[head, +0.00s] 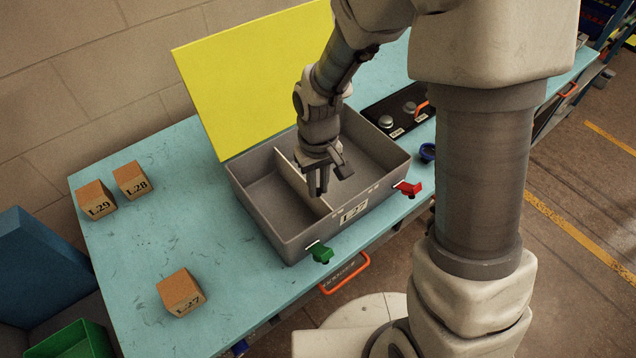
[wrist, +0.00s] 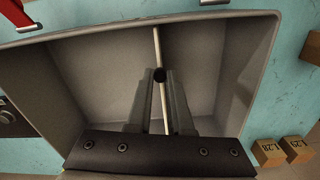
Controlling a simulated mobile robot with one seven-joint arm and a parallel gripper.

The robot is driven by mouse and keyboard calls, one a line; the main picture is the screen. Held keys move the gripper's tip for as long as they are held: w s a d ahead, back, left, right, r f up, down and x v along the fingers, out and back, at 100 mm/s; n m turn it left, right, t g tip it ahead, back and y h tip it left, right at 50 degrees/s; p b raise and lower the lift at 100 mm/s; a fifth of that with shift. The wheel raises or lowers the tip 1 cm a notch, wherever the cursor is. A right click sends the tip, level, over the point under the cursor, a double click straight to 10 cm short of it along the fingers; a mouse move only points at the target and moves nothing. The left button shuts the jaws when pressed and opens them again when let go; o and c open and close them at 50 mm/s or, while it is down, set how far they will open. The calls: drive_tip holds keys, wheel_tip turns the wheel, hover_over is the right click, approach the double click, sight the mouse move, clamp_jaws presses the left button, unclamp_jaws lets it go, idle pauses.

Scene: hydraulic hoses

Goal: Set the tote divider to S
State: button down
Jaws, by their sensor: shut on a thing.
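A grey tote (head: 245,185) with its yellow lid (head: 255,75) raised stands on the blue bench, with a label reading L27 on its front wall. A thin pale divider (head: 293,177) stands upright inside it and splits it into two compartments. The divider also shows in the wrist view (wrist: 158,50). My gripper (head: 318,193) is down inside the tote, its fingers shut on the divider, one on each side; the wrist view shows this too (wrist: 160,76). Slot marks on the front rim are too small to read.
Boxes L29 (head: 96,199), L28 (head: 133,180) and L27 (head: 180,291) stand on the bench to the left. A black panel with knobs (head: 390,118) lies right of the tote.

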drive_tip(key=shift+w+d, duration=0.1)
drive_tip(key=w+d, duration=0.5)
drive_tip(key=d, duration=0.3)
drive_tip(key=shift+w, duration=0.3)
drive_tip(key=c, duration=0.8)
unclamp_jaws()
drive_tip(key=shift+s, duration=0.1)
wheel_tip(320, 180, up, 18)
drive_tip(key=shift+f, duration=0.25)
drive_tip(key=shift+d, duration=0.1)
